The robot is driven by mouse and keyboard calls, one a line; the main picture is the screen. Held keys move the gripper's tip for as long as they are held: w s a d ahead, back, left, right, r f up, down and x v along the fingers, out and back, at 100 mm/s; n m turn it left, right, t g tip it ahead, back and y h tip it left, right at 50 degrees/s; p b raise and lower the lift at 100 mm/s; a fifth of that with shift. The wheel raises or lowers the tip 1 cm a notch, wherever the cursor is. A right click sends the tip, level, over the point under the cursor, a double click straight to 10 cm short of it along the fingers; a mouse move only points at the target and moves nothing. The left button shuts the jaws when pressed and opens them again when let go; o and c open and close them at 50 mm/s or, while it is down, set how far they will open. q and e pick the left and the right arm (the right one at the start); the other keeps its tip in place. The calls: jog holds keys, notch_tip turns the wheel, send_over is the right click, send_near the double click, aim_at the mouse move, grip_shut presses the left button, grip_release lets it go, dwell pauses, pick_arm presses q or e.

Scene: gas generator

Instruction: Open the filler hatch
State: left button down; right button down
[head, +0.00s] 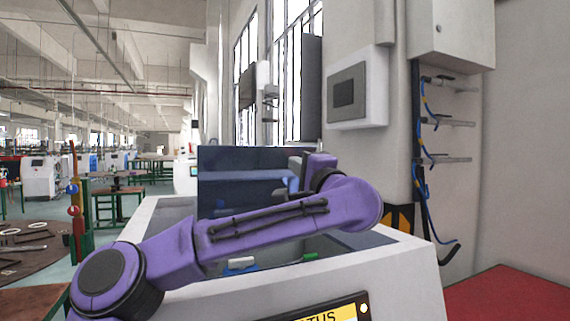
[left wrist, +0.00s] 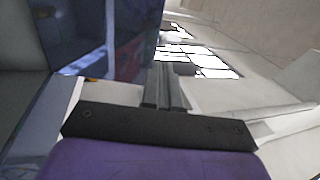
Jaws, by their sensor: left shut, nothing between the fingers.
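The generator (head: 390,275) is a white housing in front of me with a recessed top. A glossy dark blue panel, which looks like the filler hatch (head: 232,170), stands about upright over the recess. The hatch also fills the upper left of the left wrist view (left wrist: 95,35). My left gripper (head: 279,193) is beside the hatch's right edge, partly hidden by my purple arm. In the left wrist view its fingers (left wrist: 165,86) are together, with nothing between them. I cannot tell whether they touch the hatch. My right gripper is not in view.
Inside the recess, partly behind my arm, are a small white and blue part (head: 240,264) and a green part (head: 310,256). A yellow status display (head: 325,312) is on the front. A wall box (head: 357,88) and blue hoses (head: 422,185) are at the right.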

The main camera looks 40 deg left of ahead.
aim_at(276, 147)
pick_arm(q)
jog(key=p+x, duration=0.2)
jog(key=x, duration=0.2)
jog(key=p+x, duration=0.3)
jog(key=x, duration=0.1)
jog(key=w+p+x, duration=0.1)
jog(key=p+x, duration=0.1)
jog(key=x, duration=0.3)
jog(key=shift+w+d+p, duration=0.1)
jog(key=shift+d+p, duration=0.05)
jog(key=shift+p, duration=0.15)
jog(key=shift+a, duration=0.35)
jog(key=shift+w+f, duration=0.1)
